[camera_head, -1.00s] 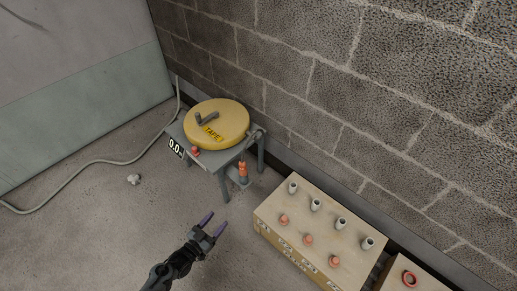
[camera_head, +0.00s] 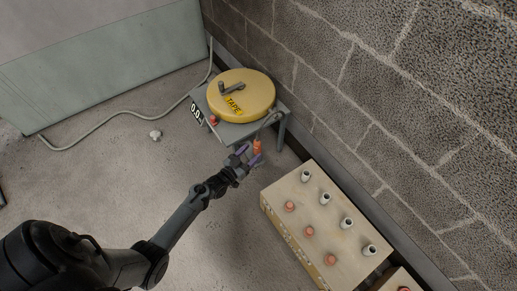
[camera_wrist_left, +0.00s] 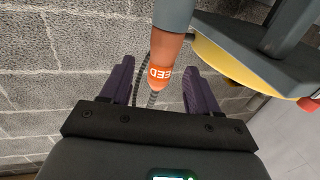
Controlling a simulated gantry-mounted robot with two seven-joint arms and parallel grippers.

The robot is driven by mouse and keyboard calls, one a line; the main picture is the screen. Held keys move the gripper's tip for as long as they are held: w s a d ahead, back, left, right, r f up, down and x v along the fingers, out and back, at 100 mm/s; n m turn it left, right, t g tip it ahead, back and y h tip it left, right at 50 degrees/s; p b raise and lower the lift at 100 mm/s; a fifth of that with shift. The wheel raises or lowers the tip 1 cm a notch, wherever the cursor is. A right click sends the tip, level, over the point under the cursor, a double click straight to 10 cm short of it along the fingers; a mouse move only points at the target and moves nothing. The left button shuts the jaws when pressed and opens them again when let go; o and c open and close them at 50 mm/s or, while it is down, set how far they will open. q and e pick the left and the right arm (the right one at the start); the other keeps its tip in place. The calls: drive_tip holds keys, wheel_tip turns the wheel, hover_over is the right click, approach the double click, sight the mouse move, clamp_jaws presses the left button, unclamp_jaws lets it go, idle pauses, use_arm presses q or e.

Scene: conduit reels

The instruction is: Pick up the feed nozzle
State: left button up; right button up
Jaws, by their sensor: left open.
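The feed nozzle (camera_head: 257,146) is orange and hangs beside the small grey table that bears the yellow tape reel (camera_head: 243,93). In the left wrist view the nozzle (camera_wrist_left: 163,67), lettered FEED, lies between the purple fingers, with a grey part above it. My left gripper (camera_head: 248,155) is open around the nozzle, with a gap on each side. It also shows in the left wrist view (camera_wrist_left: 157,66). My right gripper is not in view.
The grey table (camera_head: 236,131) stands by the block wall. A wooden box (camera_head: 323,182) with white and orange fittings stands to the right.

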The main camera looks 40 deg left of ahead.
sight(255, 149)
use_arm(q)
drive_tip(key=shift+w, duration=0.15)
drive_tip(key=shift+a+f+b, duration=0.1)
drive_tip(key=shift+f+b, duration=0.05)
drive_tip(key=shift+b, duration=0.2)
drive_tip(key=w+b, duration=0.3)
drive_tip(key=w, duration=0.1)
drive_tip(key=shift+w+r, duration=0.25)
drive_tip(key=shift+w, duration=0.2)
drive_tip(key=shift+s, duration=0.3)
drive_tip(key=shift+c, duration=0.5)
drive_tip(key=c, duration=0.9)
drive_tip(key=shift+c, duration=0.2)
drive_tip(key=shift+r, duration=0.1)
